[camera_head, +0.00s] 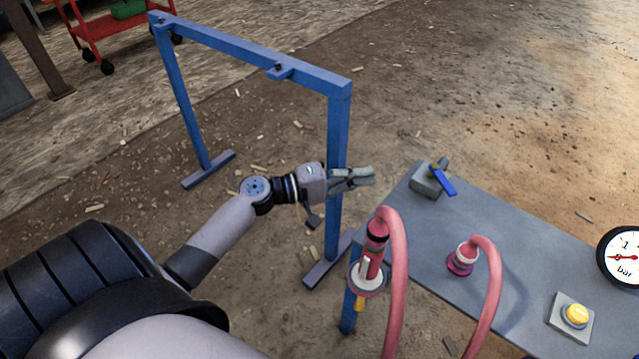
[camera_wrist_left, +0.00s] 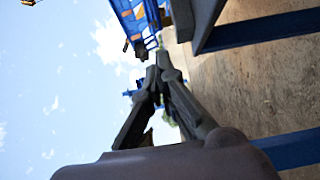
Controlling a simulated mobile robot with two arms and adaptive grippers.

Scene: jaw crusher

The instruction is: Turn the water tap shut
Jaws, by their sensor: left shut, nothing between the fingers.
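The water tap appears to be the blue lever (camera_head: 444,181) on a grey block (camera_head: 425,183) at the far left corner of the grey table. The lever slants down to the right across the block. My left gripper (camera_head: 370,175) is shut and empty, to the left of the tap and apart from it, by the blue frame's upright. In the left wrist view its fingers (camera_wrist_left: 157,62) come together at the tips with nothing between them. I cannot make out the tap in that view. My right gripper is not in view.
The grey table (camera_head: 420,245) carries a red nozzle (camera_head: 376,240) and a pink hose (camera_head: 490,300). A yellow button (camera_head: 575,314) and a pressure gauge (camera_head: 621,256) are at the right. A blue frame (camera_head: 250,56) stands behind my left arm. A red cart (camera_head: 92,27) is far left.

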